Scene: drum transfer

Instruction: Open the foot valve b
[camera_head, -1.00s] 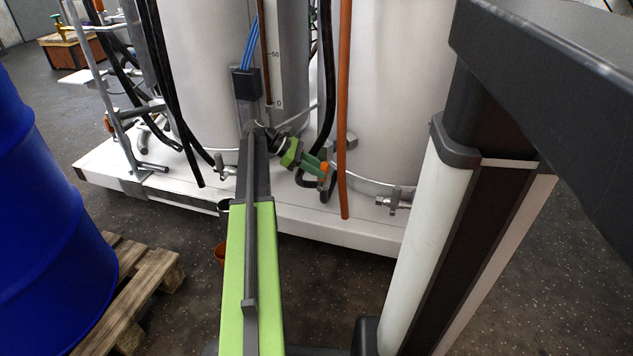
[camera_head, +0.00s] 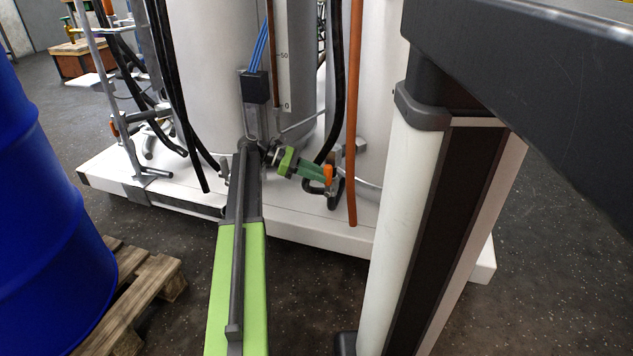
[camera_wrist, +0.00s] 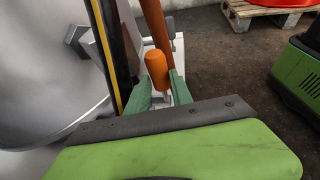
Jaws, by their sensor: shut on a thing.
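My gripper (camera_head: 318,174) reaches low between two pale tanks, its green fingers pointing right. In the wrist view its fingers (camera_wrist: 161,92) stand on either side of an orange handle (camera_wrist: 156,68), shut on it. The orange handle also shows in the head view (camera_head: 329,176) at the fingertips. I take it to be the handle of foot valve b; no label is readable. Grey metal fittings (camera_head: 335,157) show just behind it. The valve body is mostly hidden by the fingers, and the handle's exact angle is hard to tell.
A brown-orange pipe (camera_head: 353,120) stands upright just right of the gripper, and a black hose (camera_head: 338,80) hangs close by. The tanks stand on a white platform (camera_head: 300,226). A blue drum (camera_head: 50,220) on a wooden pallet (camera_head: 150,285) is at the left.

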